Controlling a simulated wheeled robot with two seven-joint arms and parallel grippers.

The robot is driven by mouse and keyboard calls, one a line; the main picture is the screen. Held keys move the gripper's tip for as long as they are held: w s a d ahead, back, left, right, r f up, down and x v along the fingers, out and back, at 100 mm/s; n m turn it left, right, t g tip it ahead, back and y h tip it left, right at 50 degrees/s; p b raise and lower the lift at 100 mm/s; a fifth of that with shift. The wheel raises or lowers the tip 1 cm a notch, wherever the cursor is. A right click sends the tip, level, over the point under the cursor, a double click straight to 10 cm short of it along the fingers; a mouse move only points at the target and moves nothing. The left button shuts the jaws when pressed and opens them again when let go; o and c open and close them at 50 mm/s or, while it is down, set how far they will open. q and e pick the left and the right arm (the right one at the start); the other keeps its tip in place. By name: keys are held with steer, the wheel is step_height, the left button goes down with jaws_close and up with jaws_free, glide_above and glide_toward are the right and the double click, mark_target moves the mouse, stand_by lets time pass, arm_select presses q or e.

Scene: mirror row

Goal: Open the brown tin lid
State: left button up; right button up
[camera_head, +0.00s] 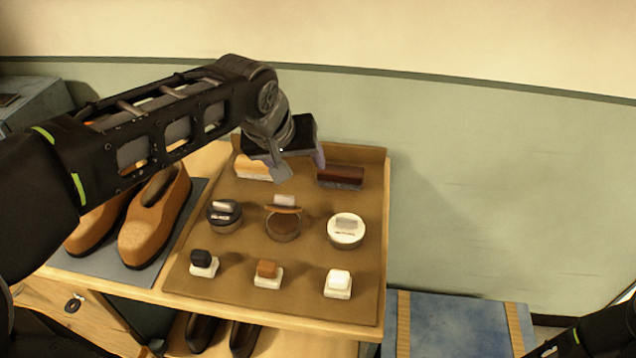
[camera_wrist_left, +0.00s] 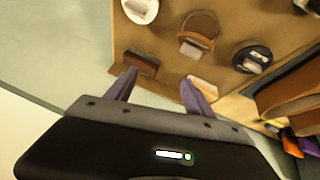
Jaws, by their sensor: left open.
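The brown tin (camera_head: 284,227) stands in the middle of the tin row on a brown mat. Its brown lid (camera_head: 284,208) is tipped up at the far edge, with a pale block on it, and the dark brown inside shows. In the left wrist view the tin (camera_wrist_left: 203,22) is beyond the fingers, with its raised lid (camera_wrist_left: 194,40) on the near side. My left gripper (camera_head: 300,167) is open and empty, above the mat's far part behind the tin; its purplish fingers (camera_wrist_left: 159,80) are apart and touch nothing visible. My right gripper cannot be made out.
A black tin (camera_head: 224,216) and a white tin (camera_head: 346,230) flank the brown one. Two brushes (camera_head: 340,176) lie behind and several small blocks (camera_head: 268,274) sit in front. Brown shoes (camera_head: 153,222) stand at left. My right arm shows at the lower right corner.

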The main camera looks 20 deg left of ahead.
mark_target(284, 196)
arm_select(q)
steer(key=shift+m+g+y, duration=0.6)
steer(key=shift+m+g, duration=0.1)
steer(key=shift+g, duration=0.1)
steer(key=s, duration=0.1)
steer(key=s+a+f, duration=0.1)
steer(key=s+a, duration=0.1)
steer(key=shift+s+a+f, duration=0.1)
steer(key=shift+a+f, duration=0.15)
steer(key=shift+s+a, duration=0.2)
steer(key=shift+s, duration=0.15)
steer(key=shift+w+d, duration=0.2)
steer(key=shift+x, duration=3.95)
steer(key=shift+s, duration=0.1)
steer(key=shift+c, duration=0.5)
jaws_close()
